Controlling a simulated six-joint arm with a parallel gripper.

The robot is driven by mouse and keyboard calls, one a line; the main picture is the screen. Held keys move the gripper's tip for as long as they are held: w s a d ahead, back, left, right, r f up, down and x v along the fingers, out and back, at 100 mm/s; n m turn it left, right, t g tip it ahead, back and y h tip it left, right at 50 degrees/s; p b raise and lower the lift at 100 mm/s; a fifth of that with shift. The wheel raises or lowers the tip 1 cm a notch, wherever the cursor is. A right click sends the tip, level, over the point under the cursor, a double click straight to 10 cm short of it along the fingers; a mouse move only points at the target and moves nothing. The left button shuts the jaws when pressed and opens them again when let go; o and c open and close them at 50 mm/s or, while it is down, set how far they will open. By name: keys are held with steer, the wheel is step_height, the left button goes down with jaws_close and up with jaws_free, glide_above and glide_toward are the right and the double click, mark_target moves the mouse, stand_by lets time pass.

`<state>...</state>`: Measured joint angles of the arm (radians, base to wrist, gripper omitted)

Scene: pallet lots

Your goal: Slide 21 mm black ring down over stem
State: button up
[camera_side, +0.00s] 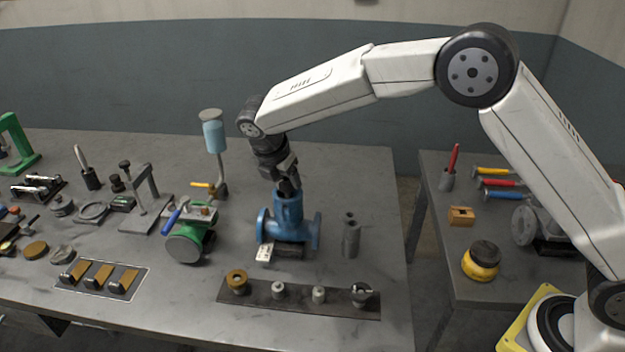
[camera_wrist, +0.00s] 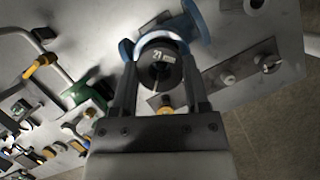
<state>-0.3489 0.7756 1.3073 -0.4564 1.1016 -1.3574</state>
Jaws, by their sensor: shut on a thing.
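My gripper (camera_side: 289,186) points down at the top opening of the blue valve body (camera_side: 288,212), which stands on the bench. In the wrist view my gripper (camera_wrist: 167,92) is shut on the black ring (camera_wrist: 160,68), marked "21 mm", with one finger on each side of it. The ring sits over the round mouth of the blue valve body; part of a blue flange (camera_wrist: 195,22) shows beyond it. A thin light line shows at the ring's middle; I cannot tell whether this is the stem. In the side view the fingers and the body's rim hide the ring.
A dark strip (camera_side: 258,294) with several small fittings lies in front of the valve. A grey cylinder (camera_side: 351,238) stands to its right, and a green valve (camera_side: 190,242) to its left. A white tag (camera_side: 264,252) hangs at the blue valve. The bench's right edge is near.

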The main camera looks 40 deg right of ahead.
steer(key=shift+f, duration=0.65)
stand_by(0.3)
steer(key=o, duration=1.3)
steer(key=shift+o, duration=0.2)
steer(key=shift+r, duration=0.2)
steer(key=shift+r, duration=3.35)
